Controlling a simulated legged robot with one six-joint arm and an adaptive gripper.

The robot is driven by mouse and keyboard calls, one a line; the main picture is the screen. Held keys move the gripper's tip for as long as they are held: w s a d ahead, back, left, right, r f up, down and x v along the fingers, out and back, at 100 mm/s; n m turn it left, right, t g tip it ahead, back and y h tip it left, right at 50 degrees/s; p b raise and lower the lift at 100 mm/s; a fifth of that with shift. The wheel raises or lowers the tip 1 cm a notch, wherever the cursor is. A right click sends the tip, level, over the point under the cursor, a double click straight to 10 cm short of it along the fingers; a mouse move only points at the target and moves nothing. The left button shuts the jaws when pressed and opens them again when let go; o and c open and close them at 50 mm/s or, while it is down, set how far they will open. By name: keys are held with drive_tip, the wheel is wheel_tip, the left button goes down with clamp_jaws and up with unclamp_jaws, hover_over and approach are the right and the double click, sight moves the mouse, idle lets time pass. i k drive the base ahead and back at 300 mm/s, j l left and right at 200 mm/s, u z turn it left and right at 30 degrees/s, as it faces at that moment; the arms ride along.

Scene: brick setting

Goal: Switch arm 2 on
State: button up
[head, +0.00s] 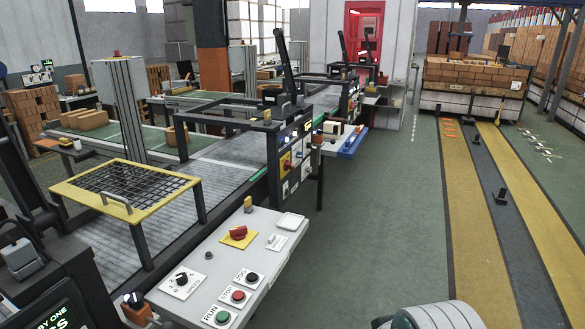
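A grey control panel (225,262) stands in the near middle. It carries a black rotary knob (182,279) on a white plate, a red rotary switch (239,232) on a yellow plate, and a small white-plated switch (277,241). Green (222,317), red (238,297) and black (251,278) push buttons line its near edge. A second upright panel (294,160) on the machine frame behind has a red-and-yellow switch (287,165). No label reading arm 2 is legible, and I cannot tell which control is arm 2's. My gripper is not in view; a grey rounded part of my arm shows at the bottom edge.
A yellow-framed mesh guard (125,189) stands over the conveyor (225,165) at left. A dark machine with a screen (50,315) is at bottom left. Green floor (390,220) right of the panel is open. Yellow floor strips (475,225) lead to a brick-loaded cart (470,103).

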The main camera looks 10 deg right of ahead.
sight(288, 166)
drive_tip(key=i+l+u, duration=0.15)
drive_tip(key=i+l, duration=1.05)
drive_tip(key=i+l+u, duration=0.2)
drive_tip(key=i+l, duration=1.15)
